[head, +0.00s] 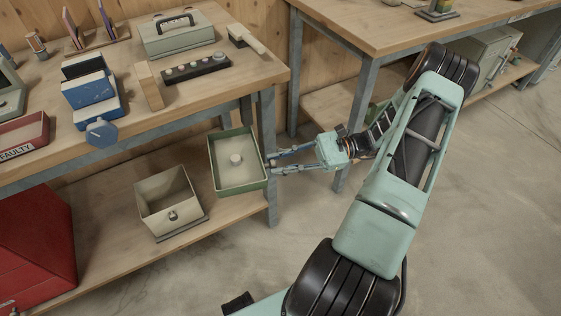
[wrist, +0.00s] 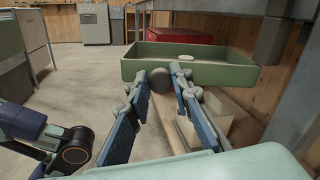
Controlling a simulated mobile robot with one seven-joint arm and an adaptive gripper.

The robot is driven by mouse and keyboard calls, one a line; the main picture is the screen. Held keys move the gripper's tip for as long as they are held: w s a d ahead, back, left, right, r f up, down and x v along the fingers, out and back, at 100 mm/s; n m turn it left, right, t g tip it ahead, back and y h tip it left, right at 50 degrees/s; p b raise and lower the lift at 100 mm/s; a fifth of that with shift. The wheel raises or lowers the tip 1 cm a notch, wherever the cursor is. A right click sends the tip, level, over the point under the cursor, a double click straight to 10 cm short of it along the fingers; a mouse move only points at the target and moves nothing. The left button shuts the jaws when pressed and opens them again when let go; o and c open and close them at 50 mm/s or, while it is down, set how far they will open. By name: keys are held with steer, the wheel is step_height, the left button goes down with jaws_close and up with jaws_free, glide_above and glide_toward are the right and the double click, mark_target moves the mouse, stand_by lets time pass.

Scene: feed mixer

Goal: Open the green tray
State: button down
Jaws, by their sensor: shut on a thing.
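The green tray (head: 251,187) is a shallow open box in the head view, out past the workbench's front edge near its right leg. A small pale round object (head: 236,159) lies inside it. The tray's front wall (wrist: 190,75) faces me in the wrist view, with a round grey knob (wrist: 162,80) on it. My gripper (head: 271,164) is at the tray's right side in the head view. Its two blue fingers sit either side of the knob and are shut on it. The exact finger contact and the tray's back end are partly hidden.
A beige bin (head: 168,197) stands on the lower shelf, left of the tray. A red cabinet (head: 35,240) is at far left. The workbench top (head: 215,85) holds several items. A metal leg (head: 268,120) stands close to the tray. The floor (head: 460,230) is clear.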

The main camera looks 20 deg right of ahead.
stand_by(0.6)
steer(key=c, duration=1.7)
jaws_free()
steer(key=shift+d, duration=0.1)
steer(key=d, duration=0.4)
steer(key=s+d, duration=0.1)
steer(key=d, duration=0.3)
steer(key=s+d, duration=0.1)
steer(key=d, duration=0.3)
steer(key=shift+a, duration=0.1)
